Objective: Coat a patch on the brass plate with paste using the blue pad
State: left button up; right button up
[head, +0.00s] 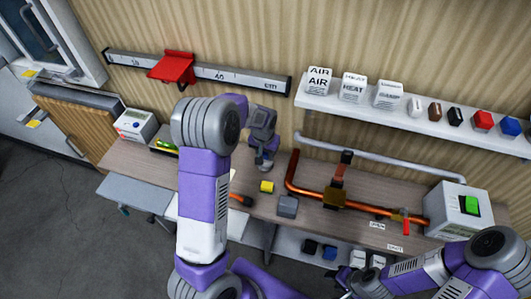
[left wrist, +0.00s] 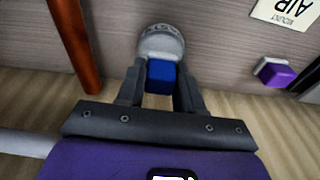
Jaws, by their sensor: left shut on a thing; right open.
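My left gripper (head: 263,160) is over the back of the bench, left of the copper pipe. In the left wrist view its fingers (left wrist: 158,88) are shut on a blue block, the blue pad (left wrist: 161,75). A round grey-white piece with lettering (left wrist: 162,42) is just past the pad; I cannot tell whether they touch. A brass-coloured block (head: 335,198) is on the copper pipe; I cannot tell whether it is the brass plate. No paste can be made out. My right gripper (head: 362,284), low in the head view, is open and partly hidden by my arm.
A copper pipe (head: 300,189) runs along the bench (head: 270,208) to a white box with a green switch (head: 469,204). A wall shelf (head: 400,118) holds signs and coloured pieces. My left arm hides part of the bench.

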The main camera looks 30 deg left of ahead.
pick_arm(q)
jog(key=shift+r+p, duration=1.85)
jog(key=shift+r, duration=1)
jog(key=shift+f, duration=0.1)
